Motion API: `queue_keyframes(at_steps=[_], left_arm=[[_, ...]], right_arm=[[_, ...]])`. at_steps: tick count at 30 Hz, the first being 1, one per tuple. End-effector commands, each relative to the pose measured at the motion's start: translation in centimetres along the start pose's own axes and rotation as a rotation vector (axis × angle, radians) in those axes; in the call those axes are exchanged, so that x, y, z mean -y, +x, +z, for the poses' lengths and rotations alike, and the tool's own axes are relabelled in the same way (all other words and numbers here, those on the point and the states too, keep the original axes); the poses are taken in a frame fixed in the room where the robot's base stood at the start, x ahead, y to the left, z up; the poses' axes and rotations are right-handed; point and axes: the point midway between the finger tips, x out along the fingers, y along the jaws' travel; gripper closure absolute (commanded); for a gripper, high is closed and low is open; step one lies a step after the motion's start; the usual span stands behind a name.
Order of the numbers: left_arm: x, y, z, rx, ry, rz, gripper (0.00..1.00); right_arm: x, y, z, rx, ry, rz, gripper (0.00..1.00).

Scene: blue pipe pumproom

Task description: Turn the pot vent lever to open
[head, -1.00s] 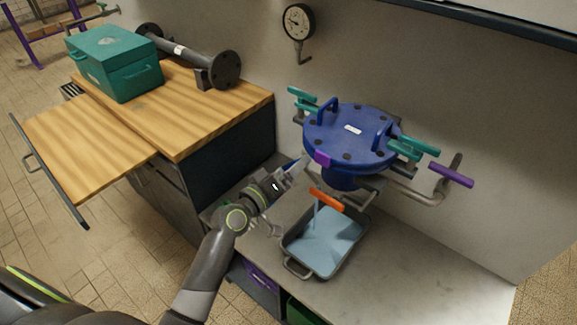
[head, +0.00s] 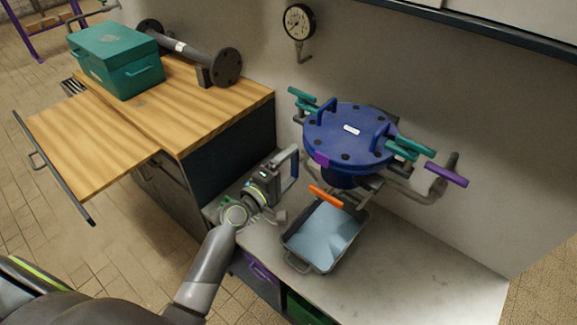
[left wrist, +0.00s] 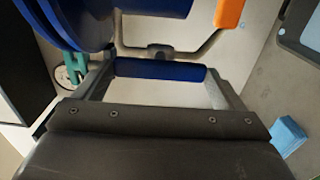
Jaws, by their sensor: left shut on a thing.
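The orange lever also shows in the left wrist view (left wrist: 230,13). My left gripper (head: 291,165) is left of the pot, apart from both levers. A dark blue bar (left wrist: 160,71) spans its grey arms at the tip. My right gripper is out of view.
A grey tray (head: 293,262) with pale blue contents sits below the orange lever. Teal clamps (head: 408,149) stick out around the lid. A wooden bench (head: 225,103) with a teal box (head: 115,62) stands left. The counter's front right is clear.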

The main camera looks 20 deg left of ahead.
Motion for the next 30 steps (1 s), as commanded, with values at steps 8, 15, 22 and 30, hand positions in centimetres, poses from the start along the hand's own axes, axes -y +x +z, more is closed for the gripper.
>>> queue_keyframes(at_steps=[8, 15, 22, 30], left_arm=[[0.13, -0.04, 0.02, 0.000, -0.037, -0.002, 0.31], [0.14, -0.03, 0.02, 0.000, -0.040, -0.002, 0.31], [0.12, -0.03, 0.02, 0.000, -0.037, -0.002, 0.00], [0.23, -0.90, -0.04, -0.001, -0.034, -0.003, 0.00]], right_arm=[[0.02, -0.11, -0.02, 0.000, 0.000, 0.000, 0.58], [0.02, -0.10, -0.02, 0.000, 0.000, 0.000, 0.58], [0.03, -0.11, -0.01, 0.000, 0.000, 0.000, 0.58], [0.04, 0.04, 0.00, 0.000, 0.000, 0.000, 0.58]])
